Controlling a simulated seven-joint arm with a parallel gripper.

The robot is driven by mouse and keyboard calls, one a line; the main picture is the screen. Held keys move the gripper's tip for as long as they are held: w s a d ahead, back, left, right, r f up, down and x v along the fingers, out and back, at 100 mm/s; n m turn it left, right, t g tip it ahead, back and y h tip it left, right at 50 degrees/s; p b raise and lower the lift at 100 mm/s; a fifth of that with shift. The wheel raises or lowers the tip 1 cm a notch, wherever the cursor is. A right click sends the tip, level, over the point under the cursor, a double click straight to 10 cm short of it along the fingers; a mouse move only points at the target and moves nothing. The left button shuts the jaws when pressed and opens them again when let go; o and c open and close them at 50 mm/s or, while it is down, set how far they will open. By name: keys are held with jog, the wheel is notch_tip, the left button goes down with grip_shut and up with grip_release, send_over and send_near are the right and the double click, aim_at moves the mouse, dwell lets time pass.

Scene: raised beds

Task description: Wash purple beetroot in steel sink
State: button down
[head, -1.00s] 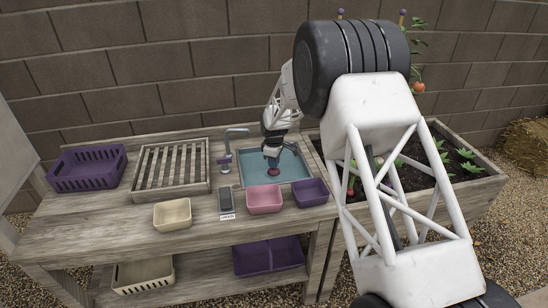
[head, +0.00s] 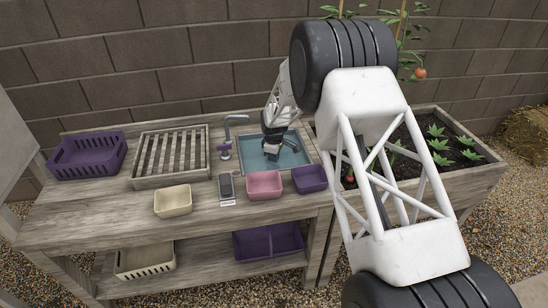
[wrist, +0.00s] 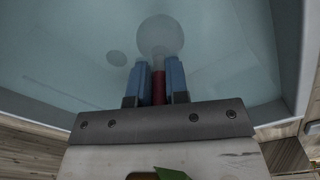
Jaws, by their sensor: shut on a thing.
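The steel sink (head: 297,158) holds blue-tinted water and is set in the wooden bench. My gripper (head: 271,153) is down in the sink in the head view. In the wrist view, my gripper (wrist: 159,84) has its two blue fingers shut on a dark red stem, part of the purple beetroot (wrist: 158,86). A green leaf (wrist: 172,174) shows at the lower edge. The beetroot's body is not clearly seen; a pale, hazy round shape lies beyond the fingertips, and I cannot tell if it is the root underwater. The head view hides the beetroot.
A tap (head: 229,136) with a purple handle stands left of the sink. A slatted rack (head: 136,178) and a purple crate (head: 88,168) are further left. Cream (head: 173,208), pink (head: 264,194) and purple (head: 309,187) tubs line the front. A planted bed (head: 462,184) is at right.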

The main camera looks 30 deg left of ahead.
jog(key=shift+w+d, duration=0.1)
jog(key=shift+w+d, duration=1.65)
jog(key=shift+s+a, duration=0.1)
jog(key=s+a, duration=0.7)
dwell(1.1)
jog(key=shift+w+d, duration=0.15)
jog(key=w+d, duration=0.7)
dwell(1.5)
